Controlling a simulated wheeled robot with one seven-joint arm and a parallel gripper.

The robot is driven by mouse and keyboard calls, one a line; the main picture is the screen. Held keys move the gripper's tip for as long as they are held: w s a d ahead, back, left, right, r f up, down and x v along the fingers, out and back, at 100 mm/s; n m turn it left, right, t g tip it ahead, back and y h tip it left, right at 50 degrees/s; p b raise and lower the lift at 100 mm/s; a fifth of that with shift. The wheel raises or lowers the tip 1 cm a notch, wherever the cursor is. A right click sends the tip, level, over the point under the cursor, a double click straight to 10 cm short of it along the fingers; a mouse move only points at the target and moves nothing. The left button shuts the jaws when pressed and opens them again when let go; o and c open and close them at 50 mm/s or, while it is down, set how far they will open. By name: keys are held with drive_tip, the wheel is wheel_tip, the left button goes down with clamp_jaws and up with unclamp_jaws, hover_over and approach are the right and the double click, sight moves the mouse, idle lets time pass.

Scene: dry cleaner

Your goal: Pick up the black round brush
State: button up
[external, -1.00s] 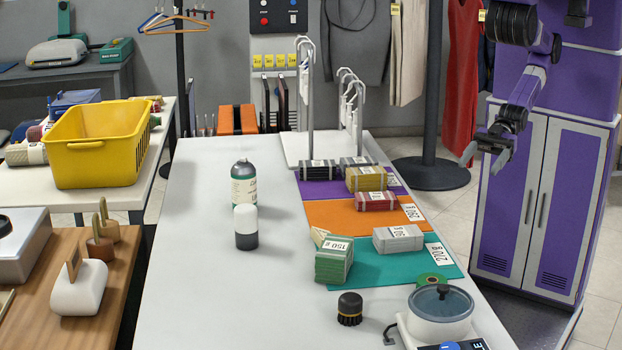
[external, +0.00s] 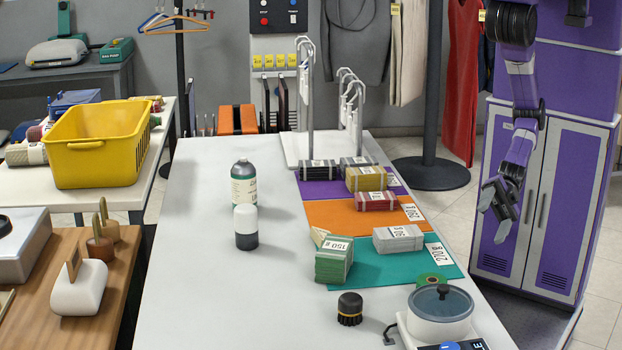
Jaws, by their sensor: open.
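The black round brush (external: 350,309) stands upright on the white table (external: 205,285) near its front, with its bristles down. My gripper (external: 490,218) is open and empty. It hangs at the right, beyond the table's right edge, pointing down. It is well apart from the brush, to its upper right in the picture.
A glass-lidded pot (external: 440,314) on a scale stands right of the brush. A green tape roll (external: 432,281) and a green bundle (external: 333,262) are close behind it. Bottles (external: 245,228) stand further back. The table left of the brush is clear.

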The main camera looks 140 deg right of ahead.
drive_tip(key=w+a+r+n+y, duration=0.1)
drive_tip(key=w+a+n+y, duration=0.1)
drive_tip(key=w+a+n, duration=0.5)
drive_tip(key=w+a+r+n+y, duration=0.1)
drive_tip(key=w+a+r+n, duration=0.15)
drive_tip(key=w+n, duration=0.45)
drive_tip(key=n+g+h+b, duration=0.1)
drive_tip(key=g+h+b, duration=0.35)
drive_tip(key=h, duration=0.75)
approach(339, 307)
drive_tip(key=shift+s+a+r+g+p, duration=0.15)
drive_tip(key=shift+a+r+g+p, duration=0.3)
drive_tip(key=shift+a, duration=0.1)
drive_tip(key=shift+s+a+r+g+p, duration=0.15)
drive_tip(key=shift+a+r+g+p, duration=0.2)
drive_tip(key=shift+a+r, duration=0.2)
drive_tip(key=shift+w+d+f+n+h, duration=0.25)
drive_tip(key=shift+d+n+h, duration=0.2)
drive_tip(key=shift+h, duration=0.15)
drive_tip(key=b+x, duration=0.1)
drive_tip(key=x, duration=1)
drive_tip(key=shift+w+f, duration=0.25)
